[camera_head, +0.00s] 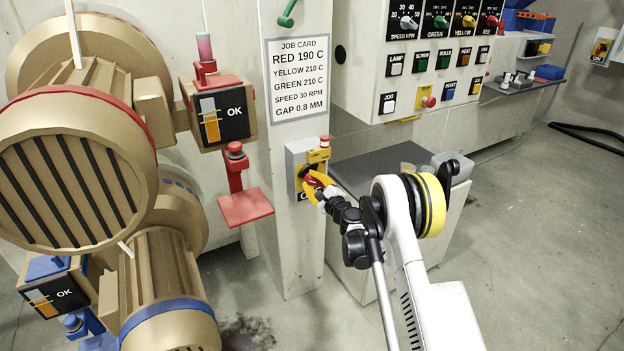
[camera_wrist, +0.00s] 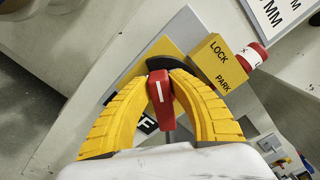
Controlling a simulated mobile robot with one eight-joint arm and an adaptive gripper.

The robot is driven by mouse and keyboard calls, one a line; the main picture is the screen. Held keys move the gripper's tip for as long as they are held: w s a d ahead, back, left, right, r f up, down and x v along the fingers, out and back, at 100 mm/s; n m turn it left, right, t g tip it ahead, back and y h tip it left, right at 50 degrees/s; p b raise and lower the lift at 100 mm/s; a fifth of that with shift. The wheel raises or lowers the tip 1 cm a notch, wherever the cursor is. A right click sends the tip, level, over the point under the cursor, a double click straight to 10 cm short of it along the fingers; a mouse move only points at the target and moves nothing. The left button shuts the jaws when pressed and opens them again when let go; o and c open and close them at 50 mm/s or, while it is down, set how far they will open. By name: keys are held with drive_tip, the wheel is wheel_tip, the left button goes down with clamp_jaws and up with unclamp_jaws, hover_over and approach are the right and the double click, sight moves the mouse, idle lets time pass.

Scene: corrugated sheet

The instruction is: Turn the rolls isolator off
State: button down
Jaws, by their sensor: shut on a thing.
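The rolls isolator is a grey box (camera_head: 291,161) with a yellow plate on the pale machine post, below the job card. In the wrist view its red handle (camera_wrist: 160,92), marked with a white line, sits between the two yellow fingers of my gripper (camera_wrist: 161,74). My gripper (camera_head: 314,179) is shut on this handle. The fingers hide part of the plate. A black label with a white F (camera_wrist: 147,124) shows partly behind the left finger. A yellow LOCK PARK block (camera_wrist: 217,62) with a red cylinder (camera_wrist: 250,56) is beside the plate.
The job card (camera_head: 297,78) hangs above the isolator. A red bracket (camera_head: 245,205) juts out to its left. A dark-topped cabinet (camera_head: 375,168) stands close on its right. Big tan motors (camera_head: 75,150) fill the left; a control panel (camera_head: 440,70) is at upper right.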

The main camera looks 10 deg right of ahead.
drive_tip(key=n, duration=0.3)
drive_tip(key=f+n, duration=0.1)
drive_tip(key=n, duration=0.2)
drive_tip(key=shift+a+f, duration=0.15)
drive_tip(key=shift+a, duration=0.05)
drive_tip(key=shift+n, duration=0.3)
drive_tip(key=c, duration=1.2)
unclamp_jaws()
drive_tip(key=shift+s, duration=0.1)
drive_tip(key=v, duration=1.2)
